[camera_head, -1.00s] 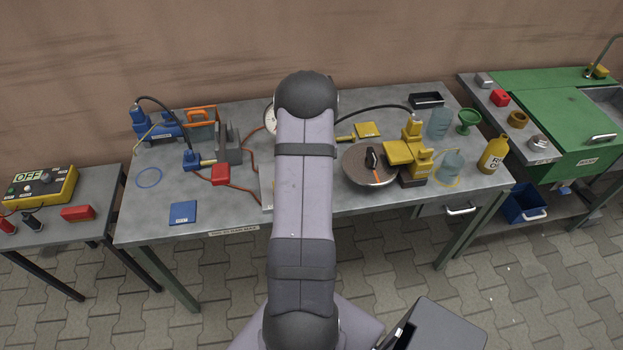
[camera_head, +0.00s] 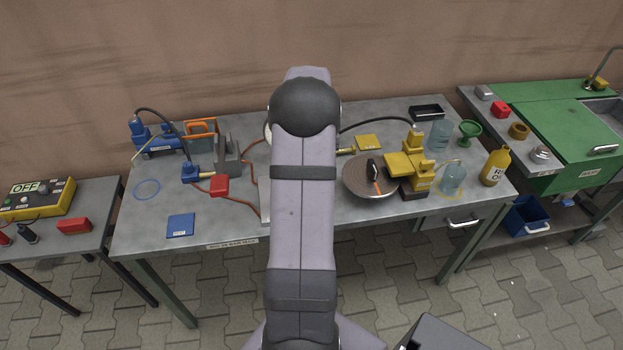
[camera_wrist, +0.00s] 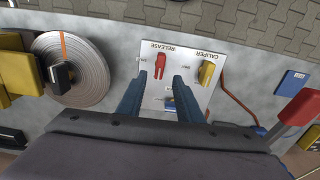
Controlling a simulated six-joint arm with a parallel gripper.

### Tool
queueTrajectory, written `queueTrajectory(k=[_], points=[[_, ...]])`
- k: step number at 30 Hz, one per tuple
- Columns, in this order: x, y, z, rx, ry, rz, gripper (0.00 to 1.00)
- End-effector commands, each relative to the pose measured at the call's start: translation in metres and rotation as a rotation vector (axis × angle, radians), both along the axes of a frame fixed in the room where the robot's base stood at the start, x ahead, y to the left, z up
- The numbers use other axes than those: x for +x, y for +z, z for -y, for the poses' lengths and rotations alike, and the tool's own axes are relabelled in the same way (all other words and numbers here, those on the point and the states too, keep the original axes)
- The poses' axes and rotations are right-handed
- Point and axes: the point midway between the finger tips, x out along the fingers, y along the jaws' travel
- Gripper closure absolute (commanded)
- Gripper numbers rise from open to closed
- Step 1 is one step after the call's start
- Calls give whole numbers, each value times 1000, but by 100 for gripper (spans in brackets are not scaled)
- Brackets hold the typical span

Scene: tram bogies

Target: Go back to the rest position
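In the wrist view, my gripper (camera_wrist: 158,80) is open, with its two blue-grey fingers apart and nothing between them. Beyond the fingers is a pale panel (camera_wrist: 208,52) on the bench, marked RELEASE and CALIPER. It carries a red lever (camera_wrist: 160,66) and a yellow block (camera_wrist: 207,73). The fingers appear above the panel; I cannot tell how high. In the head view, my arm stands upright across the middle of the bench and hides my gripper and most of this panel.
A control box (camera_head: 40,198) stands left, a green sink unit (camera_head: 560,120) right.

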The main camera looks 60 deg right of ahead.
Motion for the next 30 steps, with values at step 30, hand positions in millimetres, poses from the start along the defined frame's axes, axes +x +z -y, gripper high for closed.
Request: queueTrajectory(k=[30], points=[[-69,-46,-192,143,-50,-141,67]])
